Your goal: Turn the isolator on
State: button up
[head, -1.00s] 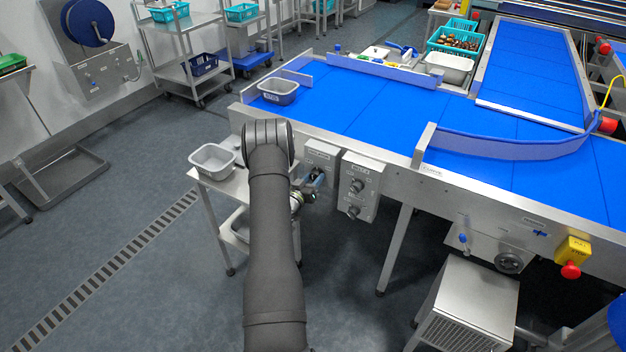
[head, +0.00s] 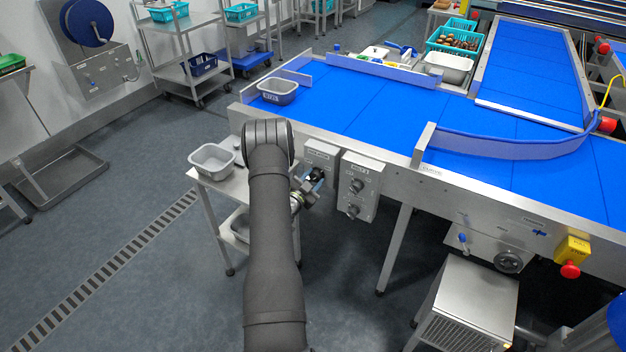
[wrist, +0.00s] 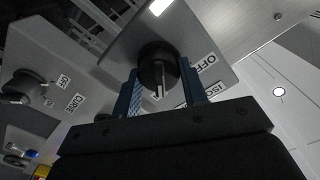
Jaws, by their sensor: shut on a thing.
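The isolator is a grey box (head: 321,154) on the side of the blue conveyor's frame. In the wrist view its round black knob (wrist: 158,66) sits between the two blue fingers of my gripper (wrist: 160,92). The fingers are shut on the knob's sides. A pale pointer mark shows on the knob. An "OFF" label and a partly hidden "ISO" label lie to the knob's right. In the head view my gripper (head: 314,183) is at the box's lower part, partly behind my arm.
A second control box (head: 359,187) with two black knobs hangs just right of the isolator. A steel trolley with a grey tub (head: 212,158) stands left of my arm. A yellow and red emergency stop (head: 572,258) is far right. Open floor lies in front.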

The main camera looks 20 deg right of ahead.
jog(key=shift+m, duration=0.6)
jog(key=o, duration=1)
jog(key=v, duration=1.7)
jog(key=shift+s+a+r, duration=0.1)
jog(key=shift+s+a, duration=0.05)
jog(key=shift+s, duration=0.05)
jog(key=x, duration=1.7)
jog(key=shift+w+d, duration=0.2)
